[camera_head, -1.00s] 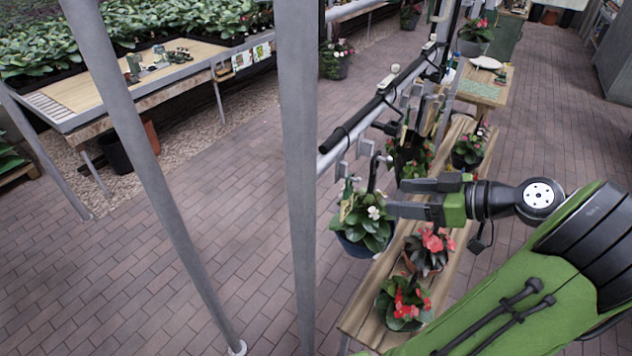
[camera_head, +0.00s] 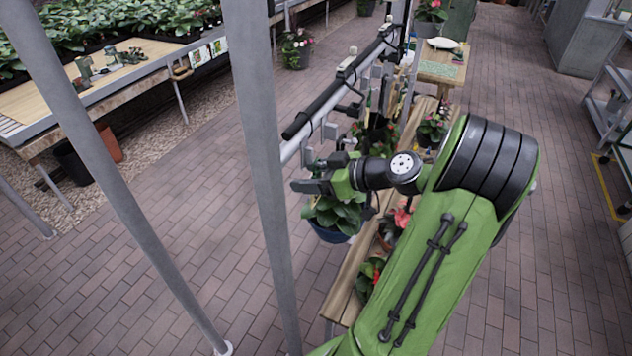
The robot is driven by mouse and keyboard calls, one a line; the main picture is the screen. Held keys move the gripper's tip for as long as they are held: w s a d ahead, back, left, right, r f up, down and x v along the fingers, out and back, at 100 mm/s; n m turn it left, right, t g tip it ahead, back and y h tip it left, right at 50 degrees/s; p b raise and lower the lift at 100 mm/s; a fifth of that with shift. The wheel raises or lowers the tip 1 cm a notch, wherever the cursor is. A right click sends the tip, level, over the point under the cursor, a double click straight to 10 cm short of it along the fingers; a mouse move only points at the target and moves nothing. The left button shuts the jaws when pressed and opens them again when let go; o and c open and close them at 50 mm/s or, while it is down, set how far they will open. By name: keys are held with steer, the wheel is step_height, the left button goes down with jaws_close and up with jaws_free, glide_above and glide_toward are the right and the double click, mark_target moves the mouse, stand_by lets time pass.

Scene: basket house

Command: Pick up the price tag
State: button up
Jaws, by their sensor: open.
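No price tag shows clearly now; the small yellowish tag seen earlier in the hanging plant is hidden behind my gripper or too small to make out. The hanging plant (camera_head: 338,216), in a dark blue pot (camera_head: 328,234), hangs beside the metal rail left of the wooden bench. My gripper (camera_head: 304,174) is open, its fingers pointing left, in front of the top of this plant. No object shows between the fingers. I cannot tell whether they touch the leaves or the hook.
A metal rail with a black bar (camera_head: 335,90) and hooks runs just above my gripper. A grey post (camera_head: 259,150) stands close to the left. Red-flowered pots sit on the wooden bench (camera_head: 349,285), partly behind my arm. Small cards (camera_head: 207,52) line the left table's edge. The brick floor is open.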

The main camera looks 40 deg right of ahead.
steer(key=shift+w+f, duration=0.1)
steer(key=shift+w, duration=0.15)
steer(key=shift+s, duration=0.2)
steer(key=shift+c, duration=0.5)
steer(key=c, duration=0.4)
